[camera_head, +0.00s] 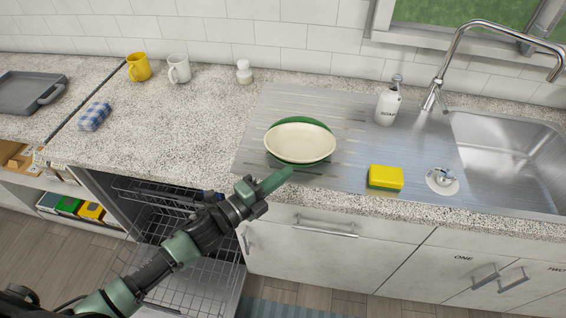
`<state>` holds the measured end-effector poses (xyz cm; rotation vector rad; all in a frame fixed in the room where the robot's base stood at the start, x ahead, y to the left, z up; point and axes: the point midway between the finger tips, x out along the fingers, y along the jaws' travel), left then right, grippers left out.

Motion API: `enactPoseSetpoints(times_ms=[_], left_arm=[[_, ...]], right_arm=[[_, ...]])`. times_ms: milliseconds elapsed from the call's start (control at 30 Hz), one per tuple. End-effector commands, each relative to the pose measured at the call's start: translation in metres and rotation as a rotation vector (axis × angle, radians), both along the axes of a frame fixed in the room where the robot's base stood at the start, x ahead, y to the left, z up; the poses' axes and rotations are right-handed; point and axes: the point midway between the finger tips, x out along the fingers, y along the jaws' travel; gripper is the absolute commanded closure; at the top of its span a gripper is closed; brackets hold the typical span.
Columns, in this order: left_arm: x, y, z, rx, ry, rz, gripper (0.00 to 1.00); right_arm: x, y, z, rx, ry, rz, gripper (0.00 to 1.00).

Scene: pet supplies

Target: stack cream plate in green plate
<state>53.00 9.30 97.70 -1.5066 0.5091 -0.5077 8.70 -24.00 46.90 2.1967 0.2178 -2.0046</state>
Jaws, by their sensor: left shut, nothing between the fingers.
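The cream plate (300,142) lies on top of the green plate (300,122) on the ribbed steel drainboard. The green rim shows behind and in front of the cream plate; the rest of the green plate is hidden under it. My left gripper (288,173) is shut and empty, its tip at the near edge of the plates. I cannot tell whether it touches them. My right gripper does not show.
A yellow and green sponge (386,175), a soap bottle (388,105) and a sink (510,150) are to the right. A yellow mug (138,67), a white mug (179,68) and a folded checked cloth (95,116) are left. An open dishwasher rack (150,192) is below the counter.

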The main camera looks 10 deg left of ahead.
Motion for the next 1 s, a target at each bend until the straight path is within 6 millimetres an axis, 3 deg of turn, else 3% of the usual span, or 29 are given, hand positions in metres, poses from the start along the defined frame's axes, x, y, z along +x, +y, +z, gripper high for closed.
enactPoseSetpoints(times_ms=[200,600,833,1000], left_arm=[[0.02,0.003,0.001,-0.003,0.001,-0.001,1.0],[0.024,0.003,0.0,-0.003,0.0,-0.001,1.0],[0.055,0.008,-0.001,-0.001,-0.003,-0.001,1.0],[0.059,0.008,0.0,-0.002,0.0,-0.001,1.0]], right_arm=[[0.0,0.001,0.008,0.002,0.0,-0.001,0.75],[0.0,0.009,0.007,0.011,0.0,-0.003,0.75],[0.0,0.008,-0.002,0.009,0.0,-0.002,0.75],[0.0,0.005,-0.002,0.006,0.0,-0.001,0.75]])
